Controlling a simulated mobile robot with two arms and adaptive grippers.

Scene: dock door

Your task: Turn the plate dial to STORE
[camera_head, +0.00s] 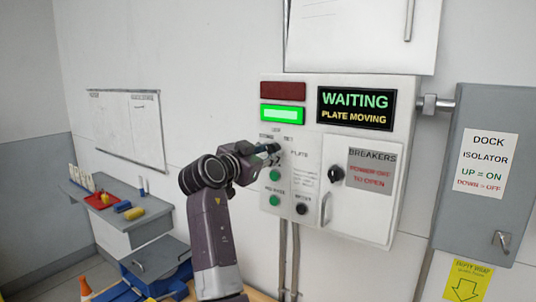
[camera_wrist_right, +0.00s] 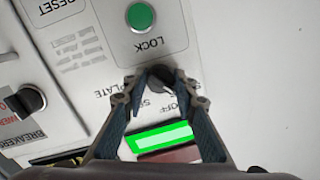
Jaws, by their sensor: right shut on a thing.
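The plate dial (camera_wrist_right: 160,79) is a small dark knob on the white control panel (camera_head: 312,150). In the right wrist view its body sits between my right fingertips (camera_wrist_right: 160,76), which are shut on it. In the head view my right gripper (camera_head: 272,152) reaches the panel from the left and hides the dial. Fingers cover part of the labels, and I cannot tell where the dial points. The display (camera_head: 355,108) reads WAITING, PLATE MOVING. The green lamp (camera_head: 282,115) is lit; the red lamp (camera_head: 283,91) is dark. My left gripper is not in view.
Below the dial are green buttons (camera_head: 275,175) and a black knob (camera_head: 301,208). The breakers door (camera_head: 370,190) with its black knob is to the right, then the grey dock isolator box (camera_head: 485,150). A shelf (camera_head: 120,215) with small items stands left.

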